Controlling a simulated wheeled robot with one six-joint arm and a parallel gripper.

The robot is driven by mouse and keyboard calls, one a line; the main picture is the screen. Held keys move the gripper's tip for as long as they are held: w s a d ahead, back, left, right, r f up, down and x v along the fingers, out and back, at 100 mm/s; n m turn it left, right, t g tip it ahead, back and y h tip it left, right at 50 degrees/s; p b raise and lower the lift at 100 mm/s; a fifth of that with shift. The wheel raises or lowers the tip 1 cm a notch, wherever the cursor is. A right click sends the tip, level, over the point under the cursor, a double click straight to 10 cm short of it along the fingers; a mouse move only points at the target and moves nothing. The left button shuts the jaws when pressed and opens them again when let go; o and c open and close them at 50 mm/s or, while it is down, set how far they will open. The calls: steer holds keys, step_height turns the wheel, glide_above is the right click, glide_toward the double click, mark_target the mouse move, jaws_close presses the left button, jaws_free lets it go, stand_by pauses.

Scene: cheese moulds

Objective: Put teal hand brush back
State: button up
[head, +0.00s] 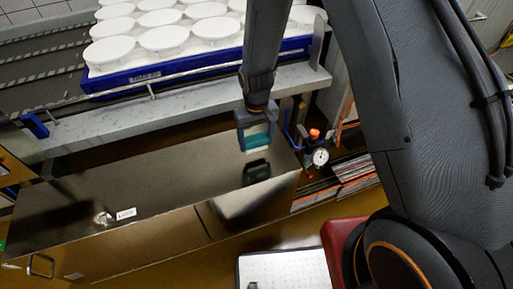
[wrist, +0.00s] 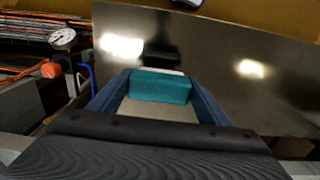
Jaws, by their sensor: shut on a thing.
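The teal hand brush (wrist: 160,87) is between the two blue fingers of my gripper (wrist: 158,95) in the wrist view, with a pale strip along its far edge. In the head view my gripper (head: 255,130) points down over the dark glossy surface, with the teal brush (head: 257,140) between its fingers. A dark reflection shows on the surface below it, so the brush appears held above that surface. The gripper is shut on the brush. Part of the brush is hidden by the fingers.
The dark glossy cabinet top (head: 150,180) is mostly clear. Behind it runs a grey ledge (head: 190,112) with a blue tray (head: 135,83) of several white moulds. A pressure gauge (head: 320,157) and orange-red knob (head: 314,134) stand to the right, near a stack of flat items (head: 352,172).

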mark_target(257, 148)
steer(key=shift+f+p, duration=0.45)
steer(key=shift+f, duration=1.75)
steer(key=shift+f, duration=0.15)
steer(key=o, duration=1.2)
step_height(257, 148, up, 12)
steer(key=shift+r+b, duration=0.2)
steer(key=shift+b, duration=1.05)
steer(key=s+d+r+m, duration=0.3)
steer(key=s+d+r, duration=0.9)
steer(key=s+d, duration=0.3)
steer(key=shift+t, duration=0.3)
